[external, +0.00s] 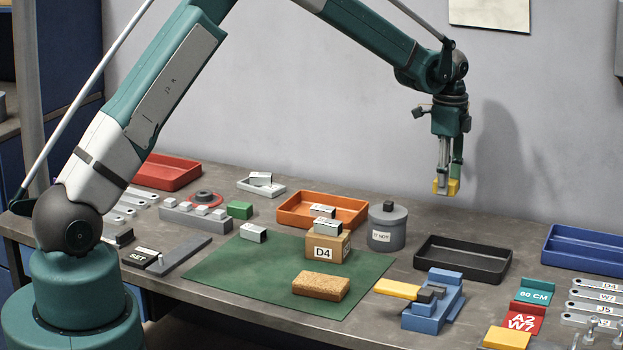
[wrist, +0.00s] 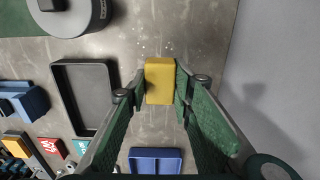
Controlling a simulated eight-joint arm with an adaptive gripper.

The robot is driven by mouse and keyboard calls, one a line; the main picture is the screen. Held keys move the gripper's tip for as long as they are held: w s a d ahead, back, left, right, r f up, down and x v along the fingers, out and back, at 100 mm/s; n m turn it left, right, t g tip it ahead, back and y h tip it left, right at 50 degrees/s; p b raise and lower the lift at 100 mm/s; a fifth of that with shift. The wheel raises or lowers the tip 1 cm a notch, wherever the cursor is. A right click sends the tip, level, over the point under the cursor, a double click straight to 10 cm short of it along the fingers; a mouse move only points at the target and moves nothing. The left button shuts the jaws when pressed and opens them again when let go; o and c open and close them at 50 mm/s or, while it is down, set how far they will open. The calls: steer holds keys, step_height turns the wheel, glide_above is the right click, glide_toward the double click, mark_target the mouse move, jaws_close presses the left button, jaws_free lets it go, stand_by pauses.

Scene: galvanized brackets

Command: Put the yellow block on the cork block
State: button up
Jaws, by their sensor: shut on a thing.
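My gripper (external: 446,184) is shut on a yellow block (external: 440,188) and holds it in the air above the back of the table, near the wall. In the wrist view the yellow block (wrist: 159,74) sits between the two fingertips of my gripper (wrist: 160,88). The cork block (external: 321,286) lies flat on the green mat (external: 224,274), to the left of my gripper and nearer the external camera. Its top is bare. The cork block is not in the wrist view.
A small box marked D4 (external: 328,247) with a metal bracket on top stands just behind the cork block. A grey lidded canister (external: 387,230), a black tray (external: 462,262) and a blue vise (external: 433,306) are nearby. Another yellow block (external: 507,338) lies at the front right.

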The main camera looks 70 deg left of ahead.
steer(key=shift+s+d+r, duration=0.25)
steer(key=shift+s+d, duration=0.2)
steer(key=shift+s, duration=0.25)
steer(key=s+d+r, duration=0.2)
steer(key=s+d, duration=0.3)
steer(key=s, duration=0.4)
steer(key=s+d+r, duration=0.2)
steer(key=s+d, duration=0.3)
steer(key=s, duration=0.4)
glide_above(321, 280)
steer(key=shift+d+f, duration=0.1)
steer(key=shift+f, duration=0.35)
steer(key=shift+f, duration=2.9)
steer(key=shift+f+b, duration=0.3)
steer(key=shift+f, duration=1.8)
